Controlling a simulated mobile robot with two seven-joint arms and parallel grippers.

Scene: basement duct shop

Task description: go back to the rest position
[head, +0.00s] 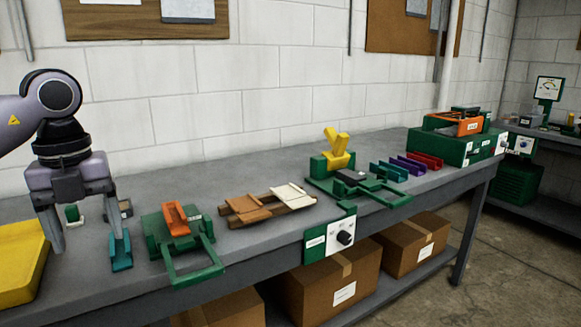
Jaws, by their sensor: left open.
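My left gripper (89,240) hangs pointing down over the left end of the grey workbench (245,250). Its two fingers are spread wide with nothing held between them. A teal channel-shaped piece (121,252) stands on the bench at the right fingertip. I cannot tell whether the finger touches it. A small green-and-white item (72,213) shows behind, between the fingers. My right gripper is not in view.
A yellow tray (18,265) is left of the gripper. Rightward stand a green fixture with an orange part (176,219), wooden pieces (265,205), a green fixture with a yellow clamp (337,150), coloured channels (407,166) and a green box (440,145). Cardboard boxes (330,285) sit below.

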